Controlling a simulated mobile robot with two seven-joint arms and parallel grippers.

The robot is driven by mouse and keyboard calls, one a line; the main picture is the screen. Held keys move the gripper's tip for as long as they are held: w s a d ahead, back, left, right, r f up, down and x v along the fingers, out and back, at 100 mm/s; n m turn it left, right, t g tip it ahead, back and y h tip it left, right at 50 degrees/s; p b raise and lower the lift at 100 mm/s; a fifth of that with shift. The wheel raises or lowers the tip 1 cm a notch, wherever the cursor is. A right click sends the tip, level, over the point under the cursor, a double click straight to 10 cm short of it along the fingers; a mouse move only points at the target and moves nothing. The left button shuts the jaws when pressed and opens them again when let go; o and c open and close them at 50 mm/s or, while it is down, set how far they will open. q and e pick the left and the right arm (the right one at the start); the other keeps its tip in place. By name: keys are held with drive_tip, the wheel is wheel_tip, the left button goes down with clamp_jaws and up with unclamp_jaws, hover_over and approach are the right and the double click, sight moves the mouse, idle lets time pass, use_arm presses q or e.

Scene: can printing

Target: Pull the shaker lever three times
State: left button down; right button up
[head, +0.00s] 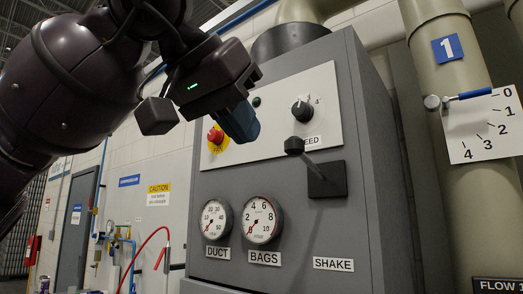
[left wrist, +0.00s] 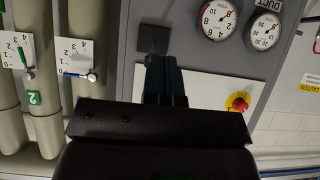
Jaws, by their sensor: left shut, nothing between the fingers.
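The shaker lever (head: 306,157) sticks out from a dark square plate (head: 329,180) on the grey cabinet, above the SHAKE label (head: 333,264). Its round black knob is at the left end, and the shaft slopes down right to the plate. My left gripper (head: 243,134) is shut and empty, left of the knob in the head view with a visible gap. In the left wrist view, which is upside down, the shut fingers (left wrist: 165,70) point toward the dark plate (left wrist: 153,40). The lever's shaft and knob cannot be made out there. My right gripper is in neither view.
The cabinet front carries a speed dial (head: 301,109), a red stop button (head: 215,136) and DUCT (head: 215,219) and BAGS (head: 262,220) gauges. Thick pipes with a blue-handled valve (head: 470,95) stand at the right. A red hose (head: 145,245) hangs at the lower left.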

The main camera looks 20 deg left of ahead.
use_arm(q)
drive_tip(key=shift+v, duration=1.05)
drive_tip(key=shift+a+f, duration=0.1)
